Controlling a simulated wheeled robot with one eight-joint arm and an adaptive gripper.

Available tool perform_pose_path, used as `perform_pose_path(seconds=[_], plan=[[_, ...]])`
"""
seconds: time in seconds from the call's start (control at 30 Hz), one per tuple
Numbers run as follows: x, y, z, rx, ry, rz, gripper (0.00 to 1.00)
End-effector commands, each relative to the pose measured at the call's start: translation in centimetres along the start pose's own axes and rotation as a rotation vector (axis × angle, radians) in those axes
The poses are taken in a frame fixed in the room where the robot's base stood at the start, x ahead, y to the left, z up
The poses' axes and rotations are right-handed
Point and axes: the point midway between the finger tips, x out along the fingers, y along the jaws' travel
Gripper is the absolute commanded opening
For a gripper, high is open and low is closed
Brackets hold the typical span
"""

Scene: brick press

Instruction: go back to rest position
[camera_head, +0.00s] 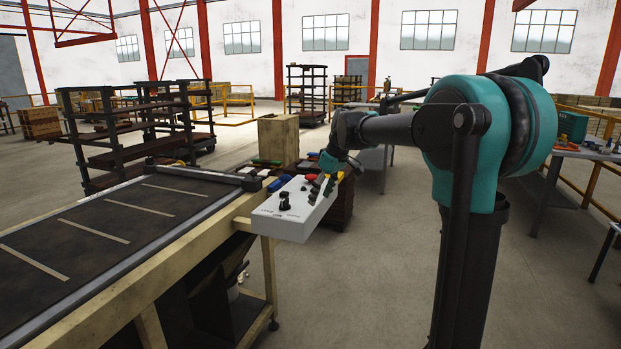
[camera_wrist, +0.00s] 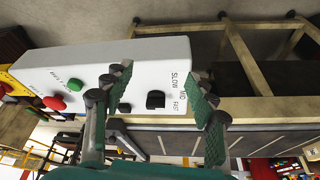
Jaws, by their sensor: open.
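My gripper (camera_head: 323,186) is open and empty at the white control box (camera_head: 290,226), over its top panel. In the wrist view, the fingers of my gripper (camera_wrist: 165,104) are spread, with the black speed knob (camera_wrist: 156,100) showing between them. The knob's marks read SLOW, MID and FAST. The knob (camera_head: 284,200) looks clear of the fingers in the head view. A red button (camera_wrist: 53,103) and a green button (camera_wrist: 75,86) sit on the panel of the control box (camera_wrist: 180,50). Whether a fingertip touches the panel I cannot tell.
The conveyor (camera_head: 110,230) runs along the left beside the control box. Crates and a wooden block (camera_head: 278,140) stand behind the box. Dark shelves (camera_head: 130,135) are at the back left. A workbench (camera_head: 580,152) stands at the right. Open floor lies ahead and right of the box.

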Motion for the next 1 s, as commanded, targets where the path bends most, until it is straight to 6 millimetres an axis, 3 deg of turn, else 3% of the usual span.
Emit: perform_pose_path(seconds=[0.03, 0.3, 0.4, 0.53, 0.6, 0.73, 1.0], plan=[[0.8, -0.6, 3.2, 0.066, -0.005, 0.025, 0.57], [5.9, -5.0, 20.0, 0.441, -0.014, 0.167, 0.57], [7.8, -7.4, 26.0, 0.572, -0.008, 0.218, 0.57], [9.9, -10.6, 32.5, 0.713, 0.005, 0.274, 0.57], [10.7, -11.9, 35.0, 0.769, 0.01, 0.297, 0.57], [11.7, -13.5, 37.9, 0.834, 0.019, 0.322, 0.57], [12.0, -13.9, 38.6, 0.854, 0.022, 0.33, 0.57]])
